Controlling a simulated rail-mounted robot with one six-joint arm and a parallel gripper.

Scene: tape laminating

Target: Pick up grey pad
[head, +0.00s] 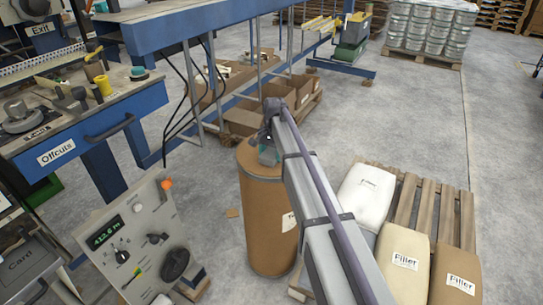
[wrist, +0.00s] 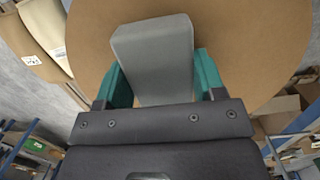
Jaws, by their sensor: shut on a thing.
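The grey pad (wrist: 153,58) is a light grey block with rounded corners. In the wrist view it sits between the two teal fingers of my gripper (wrist: 160,80), which is shut on it. Behind it is the round brown top of the drum (wrist: 240,50); I cannot tell whether the pad touches it. In the head view my gripper (head: 268,152) is over the top of the brown drum (head: 268,220), and my arm hides part of the drum. The pad is hard to make out there.
The Offcuts bench (head: 60,150) and a control panel (head: 135,240) stand to the left. A pallet (head: 425,205) with filler sacks (head: 400,262) is right of the drum. Cardboard boxes (head: 240,122) lie behind it under a blue-framed table. Grey floor is open at the upper right.

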